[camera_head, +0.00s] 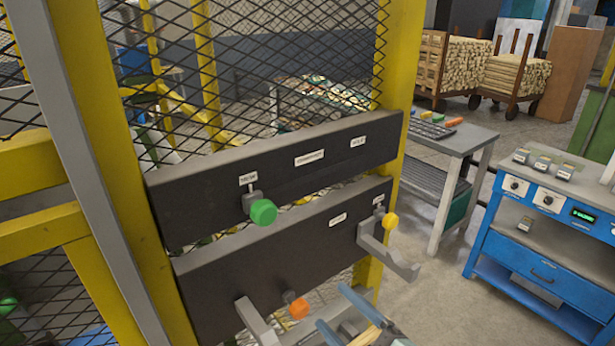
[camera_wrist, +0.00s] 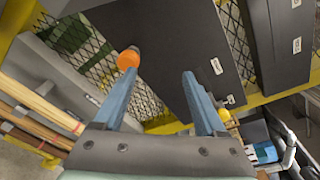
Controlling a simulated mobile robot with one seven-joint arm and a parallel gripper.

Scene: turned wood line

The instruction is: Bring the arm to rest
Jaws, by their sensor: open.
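My gripper (camera_head: 332,307) is at the bottom middle of the head view, in front of the lower dark panel. In the wrist view my gripper (camera_wrist: 160,70) has its two blue fingers spread apart, with nothing between them. An orange knob (camera_head: 298,309) is close by the fingers. In the wrist view the orange knob (camera_wrist: 128,59) appears at the tip of the left finger; I cannot tell whether they touch. Most of my arm is out of view.
The upper dark panel (camera_head: 330,165) carries a green knob (camera_head: 263,211). The lower panel (camera_head: 270,255) has a yellow knob (camera_head: 390,221) and grey brackets (camera_head: 388,255) sticking out. A yellow mesh fence (camera_head: 400,60) stands behind. A grey table (camera_head: 465,137) and blue cabinet (camera_head: 535,240) are right.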

